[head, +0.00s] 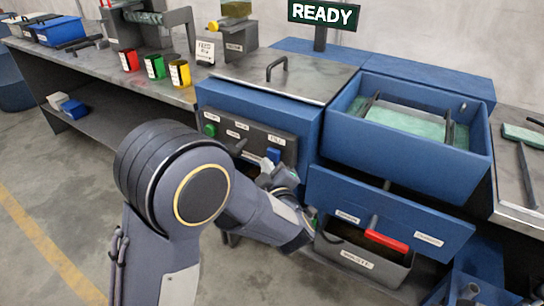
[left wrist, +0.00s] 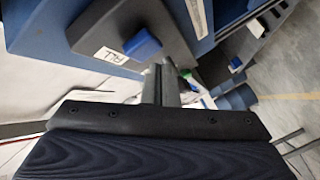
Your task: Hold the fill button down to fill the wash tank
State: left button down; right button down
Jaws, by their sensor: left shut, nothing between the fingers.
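The fill button is a blue block (head: 273,155) at the right end of the dark control panel (head: 245,136). In the left wrist view the blue button (left wrist: 142,45) stands out from the panel beside a white label. My left gripper (head: 264,168) is in front of the panel, close to the blue button. Its fingers (left wrist: 162,72) are shut and empty, with the tips just beside the button; I cannot tell whether they touch it. The blue wash tank (head: 425,148) is right of the panel, with pale green inside. My right gripper is not in view.
A green button (head: 209,130) is at the panel's left end. A red handle (head: 386,242) is below the tank, over a grey labelled bin (head: 357,262). A sign reading READY (head: 323,14) stands behind. Red, green and yellow cups (head: 154,67) stand on the left bench.

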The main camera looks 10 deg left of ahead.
pick_arm(q)
jog(key=shift+w, duration=0.15)
dwell(0.7)
jog(key=shift+w+d, duration=0.15)
jog(key=shift+w, duration=0.15)
jog(key=shift+w+d, duration=0.2)
jog(key=shift+w, duration=0.25)
dwell(0.7)
jog(key=shift+s+a+b, duration=0.3)
jog(key=shift+s, duration=0.55)
jog(key=shift+s+a+b, duration=0.1)
jog(key=shift+s+a, duration=0.2)
jog(key=shift+s, duration=0.5)
jog(key=shift+s+a+b, duration=0.15)
jog(key=shift+s+a, duration=0.15)
jog(key=shift+s, duration=0.5)
jog(key=shift+s+a+b, duration=0.1)
jog(key=shift+s+a, duration=0.2)
jog(key=shift+s, duration=0.5)
